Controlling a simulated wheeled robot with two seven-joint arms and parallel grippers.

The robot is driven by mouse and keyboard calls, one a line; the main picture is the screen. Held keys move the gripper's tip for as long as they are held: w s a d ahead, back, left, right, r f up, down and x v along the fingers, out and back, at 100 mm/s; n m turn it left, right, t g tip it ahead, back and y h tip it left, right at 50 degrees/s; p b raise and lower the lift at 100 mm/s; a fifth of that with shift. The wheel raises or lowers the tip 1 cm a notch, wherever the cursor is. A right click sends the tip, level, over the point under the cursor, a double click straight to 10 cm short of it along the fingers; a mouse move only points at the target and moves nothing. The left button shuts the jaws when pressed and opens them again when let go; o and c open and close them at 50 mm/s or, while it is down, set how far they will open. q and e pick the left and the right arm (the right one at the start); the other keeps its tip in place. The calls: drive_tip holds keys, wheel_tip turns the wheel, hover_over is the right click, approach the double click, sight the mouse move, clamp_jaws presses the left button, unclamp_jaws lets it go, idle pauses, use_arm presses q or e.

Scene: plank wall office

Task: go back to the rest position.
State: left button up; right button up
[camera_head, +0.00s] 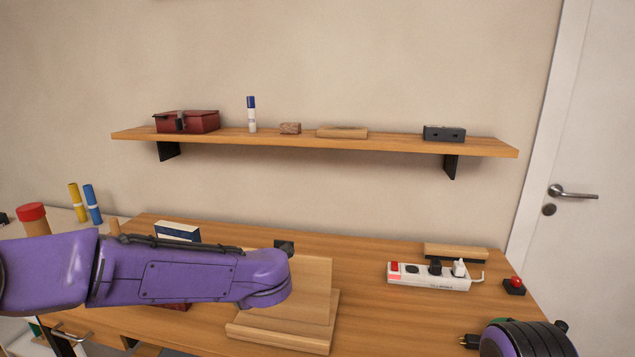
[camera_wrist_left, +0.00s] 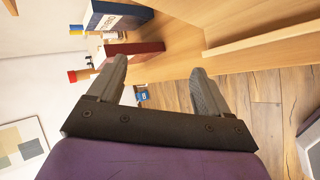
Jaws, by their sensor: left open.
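My left arm, purple, reaches in from the left across the desk in the head view, and its gripper is hidden there. In the left wrist view my left gripper (camera_wrist_left: 160,64) is open, its two grey fingers wide apart with nothing between them. Past the fingers lie a dark red book-like item (camera_wrist_left: 134,48), a dark blue one (camera_wrist_left: 118,15) and the wooden desk edge. Part of my right arm shows at the bottom right of the head view; its gripper is not visible.
The wooden desk (camera_head: 370,310) holds a wooden stand (camera_head: 280,337) behind and below my left arm, a white power strip (camera_head: 430,277) and a red button (camera_head: 515,285). A wall shelf (camera_head: 380,143) hangs above. Wooden floor (camera_wrist_left: 265,100) shows beyond the desk.

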use_arm(q)
drive_tip(key=s+a+f+m+h, duration=0.15)
drive_tip(key=s+f+m, duration=0.3)
drive_tip(key=f, duration=0.45)
drive_tip(key=s+a+f+m, duration=0.2)
drive_tip(key=s+f+m, duration=0.25)
drive_tip(key=f, duration=0.35)
drive_tip(key=s+a+f+m+h, duration=0.15)
drive_tip(key=s+f+m, duration=0.3)
drive_tip(key=f, duration=0.45)
drive_tip(key=s+a+f+m+g, duration=0.1)
drive_tip(key=s+a+f+m, duration=0.1)
drive_tip(key=s, duration=0.6)
drive_tip(key=s+a+f+m+g, duration=0.2)
drive_tip(key=s+f, duration=0.3)
drive_tip(key=s, duration=0.4)
drive_tip(key=s+a+f+m+g, duration=0.2)
drive_tip(key=s+a+f, duration=0.1)
drive_tip(key=s, duration=0.5)
drive_tip(key=shift+s+a+f, duration=0.2)
drive_tip(key=shift+a+f, duration=0.2)
drive_tip(key=shift+f, duration=0.15)
